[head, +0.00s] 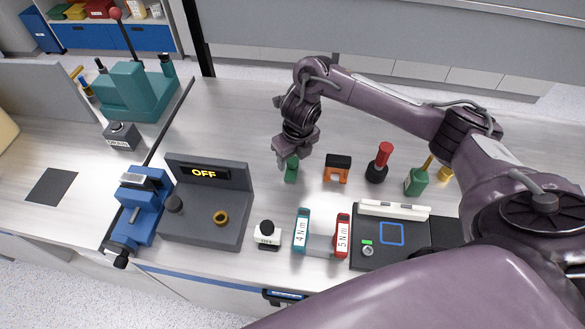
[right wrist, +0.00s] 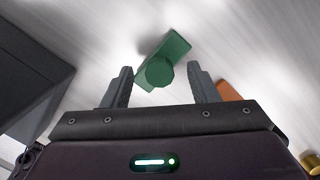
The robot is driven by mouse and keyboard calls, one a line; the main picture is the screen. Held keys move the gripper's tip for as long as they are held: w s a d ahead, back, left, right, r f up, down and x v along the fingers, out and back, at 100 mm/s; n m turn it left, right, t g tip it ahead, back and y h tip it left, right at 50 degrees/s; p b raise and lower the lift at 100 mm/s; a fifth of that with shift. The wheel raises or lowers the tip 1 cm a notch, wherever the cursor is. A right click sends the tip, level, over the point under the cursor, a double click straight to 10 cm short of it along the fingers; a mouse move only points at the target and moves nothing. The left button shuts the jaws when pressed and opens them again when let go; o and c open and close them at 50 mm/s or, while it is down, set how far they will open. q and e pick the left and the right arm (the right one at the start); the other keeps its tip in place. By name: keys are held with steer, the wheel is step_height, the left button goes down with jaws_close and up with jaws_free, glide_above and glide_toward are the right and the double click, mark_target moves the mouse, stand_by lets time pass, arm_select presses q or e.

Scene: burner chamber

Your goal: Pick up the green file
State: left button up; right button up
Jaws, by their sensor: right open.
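A green piece (head: 291,172), which I take to be the green file, stands on the bench under my right gripper (head: 293,150). In the right wrist view the green file (right wrist: 160,70) shows a round end facing the camera and a flat rectangular part behind it. My right gripper is open, with one finger on each side of the green round end in that view. I cannot tell how far the fingertips are above it. The gripper hides the upper part of the file in the head view. My left gripper is not in view.
To the right stand an orange and black piece (head: 337,168), a red-handled tool (head: 378,163) and a green block with a yellow handle (head: 416,181). A dark panel reading OFF (head: 205,175) stands left. Bench behind the file is clear.

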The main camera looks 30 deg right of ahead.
mark_target(292, 160)
steer(key=shift+w+f, duration=0.15)
steer(key=shift+f, duration=0.75)
steer(key=shift+c, duration=1.4)
jaws_close()
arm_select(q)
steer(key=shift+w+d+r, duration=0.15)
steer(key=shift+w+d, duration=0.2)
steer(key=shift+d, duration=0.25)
arm_select(e)
steer(key=shift+r, duration=0.1)
